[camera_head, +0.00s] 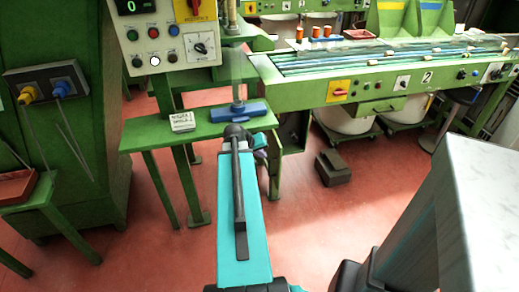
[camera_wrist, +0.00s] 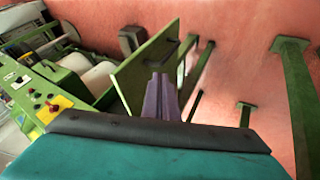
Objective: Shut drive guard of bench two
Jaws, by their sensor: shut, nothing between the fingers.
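Bench two (camera_head: 375,88) is the long green bench at the right in the head view, with a "2" on its front. Its end with a yellow switch plate also shows at the left of the wrist view (camera_wrist: 40,105). A flat green panel (camera_wrist: 128,78), apparently the drive guard, stands out at an angle from that bench, open, with a dark bar handle (camera_wrist: 166,50) on its face. My gripper (camera_wrist: 162,78) is shut and empty, its fingers just in front of the panel, near the handle. I cannot tell whether they touch it. In the head view my arm hides most of this spot.
A green side table (camera_head: 205,131) with a blue-based stand (camera_head: 238,111) and a small white sign (camera_head: 182,122) is close to my arm. A dark box (camera_head: 332,168) lies on the red floor. White tubs (camera_head: 345,121) stand under the bench. Green table legs (camera_wrist: 297,100) are at the right in the wrist view.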

